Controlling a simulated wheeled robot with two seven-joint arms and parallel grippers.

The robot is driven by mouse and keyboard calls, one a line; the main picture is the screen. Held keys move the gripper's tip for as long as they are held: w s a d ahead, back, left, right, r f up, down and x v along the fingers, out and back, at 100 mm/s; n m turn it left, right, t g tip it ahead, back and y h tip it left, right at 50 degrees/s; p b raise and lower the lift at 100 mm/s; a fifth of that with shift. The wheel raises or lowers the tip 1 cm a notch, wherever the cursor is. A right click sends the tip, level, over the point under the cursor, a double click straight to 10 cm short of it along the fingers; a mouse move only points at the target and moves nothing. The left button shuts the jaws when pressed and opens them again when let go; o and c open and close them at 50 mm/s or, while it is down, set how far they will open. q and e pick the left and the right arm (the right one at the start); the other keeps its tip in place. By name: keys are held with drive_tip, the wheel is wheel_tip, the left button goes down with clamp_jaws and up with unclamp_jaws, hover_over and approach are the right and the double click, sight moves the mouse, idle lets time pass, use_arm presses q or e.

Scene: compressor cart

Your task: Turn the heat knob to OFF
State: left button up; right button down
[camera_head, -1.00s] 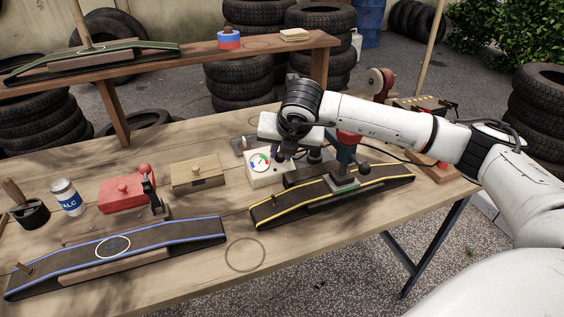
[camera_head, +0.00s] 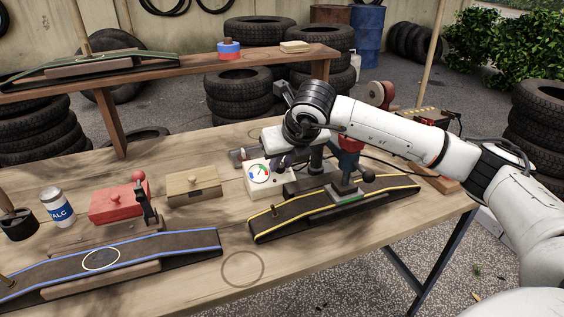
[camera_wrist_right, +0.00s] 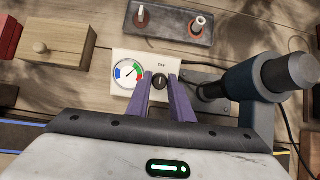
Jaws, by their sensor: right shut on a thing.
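The heat knob (camera_wrist_right: 160,81) is a small black knob on a white control box (camera_wrist_right: 118,90), just below the printed word OFF. In the right wrist view my right gripper (camera_wrist_right: 160,84) has a purple finger on each side of the knob and is shut on it. I cannot tell which way the knob's mark points. A round dial (camera_wrist_right: 129,74) with blue, green and red bands sits left of the knob. In the head view the box (camera_head: 259,190) and its dial show, and my right gripper (camera_head: 281,162) covers the knob. My left gripper is not in view.
A clamp-like press (camera_head: 347,170) stands right of the box on a yellow-edged strip (camera_head: 285,217). A wooden box (camera_head: 193,187) and a red box (camera_head: 118,203) lie to the left. A metal plate with two posts (camera_wrist_right: 171,22) lies behind the box.

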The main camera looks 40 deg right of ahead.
drive_tip(key=c, duration=1.6)
unclamp_jaws()
drive_tip(key=shift+s, duration=0.1)
drive_tip(key=v, duration=1)
drive_tip(key=shift+s+r, duration=0.1)
